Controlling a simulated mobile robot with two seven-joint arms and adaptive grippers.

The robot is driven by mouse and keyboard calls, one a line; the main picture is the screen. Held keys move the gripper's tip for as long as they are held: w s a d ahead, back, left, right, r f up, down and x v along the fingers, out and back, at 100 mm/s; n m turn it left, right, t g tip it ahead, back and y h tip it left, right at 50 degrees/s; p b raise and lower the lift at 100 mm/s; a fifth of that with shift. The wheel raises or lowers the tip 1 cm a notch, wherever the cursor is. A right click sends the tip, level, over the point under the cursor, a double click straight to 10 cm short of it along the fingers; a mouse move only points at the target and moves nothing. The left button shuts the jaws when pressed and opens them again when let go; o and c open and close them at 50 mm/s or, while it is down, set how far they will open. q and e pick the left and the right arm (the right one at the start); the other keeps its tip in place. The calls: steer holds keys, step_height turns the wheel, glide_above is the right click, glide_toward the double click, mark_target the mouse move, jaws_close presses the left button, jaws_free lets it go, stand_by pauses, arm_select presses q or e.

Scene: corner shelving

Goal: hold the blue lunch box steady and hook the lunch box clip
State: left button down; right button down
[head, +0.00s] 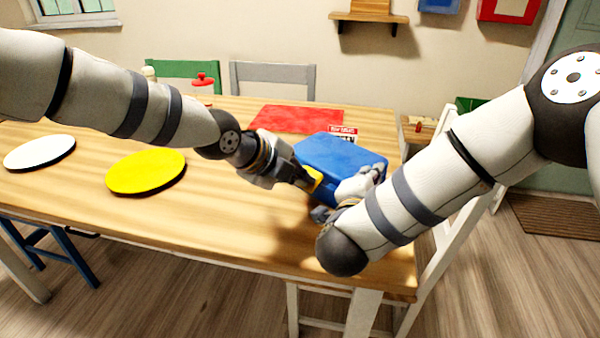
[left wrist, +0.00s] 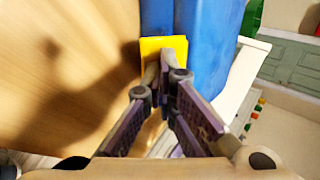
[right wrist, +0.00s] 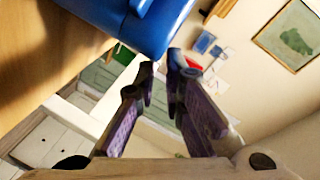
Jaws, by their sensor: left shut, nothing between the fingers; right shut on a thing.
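The blue lunch box (head: 338,152) sits on the wooden table near its right end. Its yellow clip (head: 316,179) is on the side facing my left gripper. In the left wrist view the clip (left wrist: 152,47) lies against the blue side, with the fingertips over its lower part. My left gripper (head: 309,183) is shut at the clip with nothing between its fingers; whether the clip is hooked cannot be told. My right gripper (head: 376,172) is shut on the lunch box at its right near side. In the right wrist view the fingertips (right wrist: 162,62) meet the blue edge (right wrist: 155,28).
A yellow plate (head: 146,171) and a white plate (head: 40,152) lie to the left on the table. A red mat (head: 296,119) lies behind the box. A white chair (head: 440,262) stands at the right end. The table's near middle is clear.

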mark_target(303, 188)
arm_select(q)
steer(key=shift+f, duration=0.55)
steer(key=shift+s+f+t+h, duration=0.1)
steer(key=shift+f+t+h, duration=0.5)
steer(key=shift+t+h, duration=0.3)
steer(key=shift+w+d+f+t+h, duration=0.15)
steer(key=shift+f+t+h, duration=0.25)
steer(key=shift+t+h, duration=0.45)
steer(key=shift+w+d+f+t+h, duration=0.15)
steer(key=shift+f+t+h, duration=0.2)
steer(key=shift+t+h, duration=0.5)
steer(key=shift+w+f, duration=0.1)
steer(key=shift+f, duration=0.1)
steer(key=v, duration=0.9)
steer(key=r+v, duration=0.1)
steer(key=v, duration=0.4)
steer(key=shift+r, duration=0.1)
